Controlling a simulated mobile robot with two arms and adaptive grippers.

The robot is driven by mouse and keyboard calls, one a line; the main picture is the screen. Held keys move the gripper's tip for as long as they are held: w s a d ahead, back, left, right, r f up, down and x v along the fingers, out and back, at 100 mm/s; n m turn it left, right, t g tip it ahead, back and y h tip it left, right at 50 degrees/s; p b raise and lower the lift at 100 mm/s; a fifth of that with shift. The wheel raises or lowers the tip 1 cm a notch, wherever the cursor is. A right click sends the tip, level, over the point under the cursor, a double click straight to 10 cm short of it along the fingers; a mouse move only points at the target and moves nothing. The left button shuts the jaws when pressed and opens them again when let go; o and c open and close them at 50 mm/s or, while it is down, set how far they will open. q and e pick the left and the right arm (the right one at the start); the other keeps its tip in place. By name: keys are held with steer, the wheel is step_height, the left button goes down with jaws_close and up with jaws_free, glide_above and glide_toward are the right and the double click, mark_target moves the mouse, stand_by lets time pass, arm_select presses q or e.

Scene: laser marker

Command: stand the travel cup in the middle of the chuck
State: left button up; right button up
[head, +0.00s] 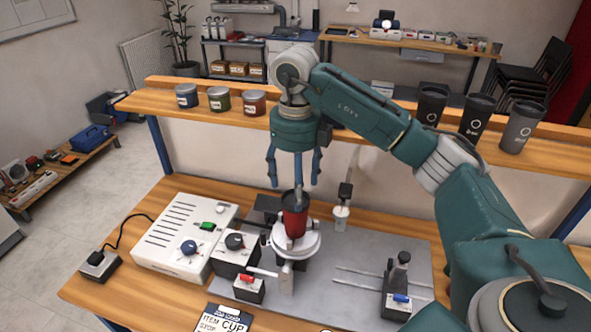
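The red travel cup (294,222) with a dark top stands upright on the white round chuck (309,245), looking close to its middle. The cup hides much of the chuck's top, so exact centring cannot be told. My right gripper (294,182) hangs pointing down just above the cup, its outer fingers spread wide to either side. A slim part between them reaches down in front of the cup's rim; whether it touches the cup I cannot tell. My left gripper is not in view.
A white control box (185,238) and smaller knob boxes stand left of the chuck. A post with a blue lever (398,285) stands right on the grey plate (350,262). Dark cups (477,118) and several tins (220,99) line the shelf behind. A label card (224,319) lies in front.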

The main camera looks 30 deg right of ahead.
step_height(320, 180, up, 8)
steer(key=shift+f+p, duration=0.2)
steer(key=shift+p, duration=0.2)
stand_by(0.4)
